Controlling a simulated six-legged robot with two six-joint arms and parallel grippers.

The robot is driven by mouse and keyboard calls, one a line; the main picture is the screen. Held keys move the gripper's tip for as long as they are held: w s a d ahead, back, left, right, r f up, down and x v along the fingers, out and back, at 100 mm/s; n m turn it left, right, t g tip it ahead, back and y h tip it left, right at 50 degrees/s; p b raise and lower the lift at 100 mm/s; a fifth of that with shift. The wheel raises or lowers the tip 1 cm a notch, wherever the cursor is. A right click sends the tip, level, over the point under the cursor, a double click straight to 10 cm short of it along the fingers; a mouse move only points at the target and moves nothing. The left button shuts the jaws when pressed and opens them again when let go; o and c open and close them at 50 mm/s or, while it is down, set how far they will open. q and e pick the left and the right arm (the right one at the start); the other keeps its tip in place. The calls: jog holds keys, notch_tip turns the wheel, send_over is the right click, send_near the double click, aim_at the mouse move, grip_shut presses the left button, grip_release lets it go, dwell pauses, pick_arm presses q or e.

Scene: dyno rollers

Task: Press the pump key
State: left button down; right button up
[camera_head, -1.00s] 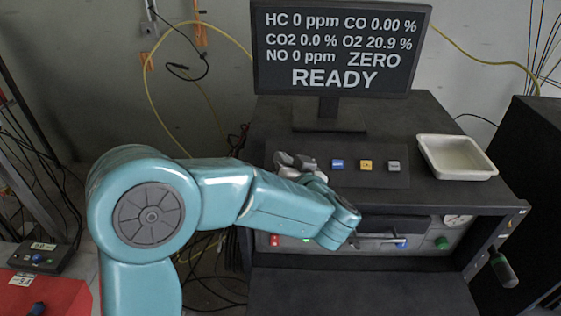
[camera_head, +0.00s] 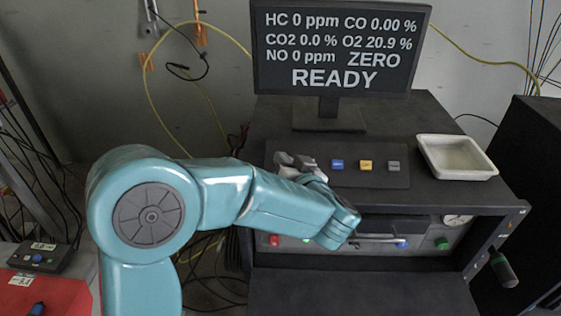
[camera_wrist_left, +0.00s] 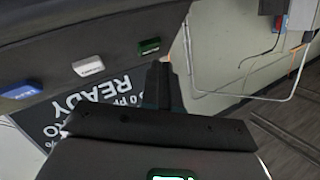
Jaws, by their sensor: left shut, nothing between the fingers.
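The dark key panel (camera_head: 378,181) lies on top of the black cabinet. A blue key (camera_head: 337,164), a yellow key (camera_head: 366,165) and a grey key (camera_head: 394,166) show on it. My left gripper (camera_head: 283,160) is over the panel's left end and hides that part in the head view. In the left wrist view a green key (camera_wrist_left: 149,46), a white key (camera_wrist_left: 88,66) and a blue key (camera_wrist_left: 20,90) show in a row. The shut fingers (camera_wrist_left: 160,80) are close to the green key; I cannot tell whether they touch it. I cannot read which key is the pump key.
A monitor (camera_head: 340,50) reading READY stands behind the panel. A white tray (camera_head: 456,157) sits to the right. The cabinet front (camera_head: 300,241) has coloured knobs and a gauge below my arm. Cables hang at the left and back.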

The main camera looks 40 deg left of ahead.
pick_arm(q)
jog(key=shift+w+a+f, duration=0.2)
jog(key=shift+w+f, duration=0.05)
jog(key=shift+f, duration=0.1)
dwell(0.4)
jog(key=shift+s+d+r+p, duration=0.15)
jog(key=shift+s+r+p, duration=0.2)
jog(key=shift+p, duration=0.25)
jog(key=shift+w, duration=0.1)
